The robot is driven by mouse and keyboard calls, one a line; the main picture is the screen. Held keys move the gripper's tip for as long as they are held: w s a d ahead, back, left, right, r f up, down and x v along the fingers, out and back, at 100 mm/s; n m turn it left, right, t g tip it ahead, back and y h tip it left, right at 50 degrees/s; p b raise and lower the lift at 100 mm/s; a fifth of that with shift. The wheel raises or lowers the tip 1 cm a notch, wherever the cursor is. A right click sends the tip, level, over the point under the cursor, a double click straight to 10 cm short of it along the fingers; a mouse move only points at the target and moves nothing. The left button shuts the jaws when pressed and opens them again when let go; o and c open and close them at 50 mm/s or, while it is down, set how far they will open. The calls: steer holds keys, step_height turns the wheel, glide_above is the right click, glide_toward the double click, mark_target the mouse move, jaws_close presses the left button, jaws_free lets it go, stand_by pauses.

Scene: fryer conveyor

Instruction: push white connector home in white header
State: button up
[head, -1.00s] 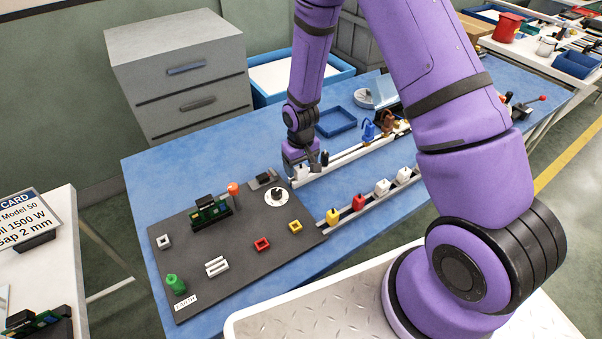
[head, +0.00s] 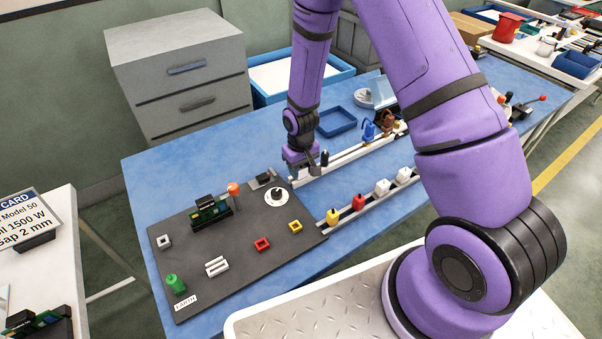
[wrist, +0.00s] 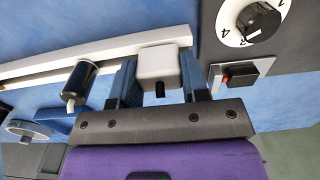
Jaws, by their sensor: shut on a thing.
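The white connector (wrist: 157,66) is a white block with a dark stub, seen between the two fingers of my gripper (wrist: 160,78) in the wrist view. My gripper is shut on it, at the near end of the white rail (wrist: 120,53). I cannot tell whether it still touches the rail. In the head view my gripper (head: 313,166) is over the rail end and mostly hides the connector. The white header (head: 164,241) is a small square frame at the left of the dark board (head: 200,285), well away from my gripper.
A black connector (wrist: 80,79) stands on the same rail beside my gripper. The board also holds a dial (head: 276,197), an orange-topped post (head: 234,189), a green circuit board (head: 211,215), and red (head: 262,244) and yellow (head: 295,227) headers. Yellow, red and white pieces stand on the front rail (head: 365,207).

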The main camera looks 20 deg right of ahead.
mark_target(301, 167)
steer(key=shift+r, duration=2.4)
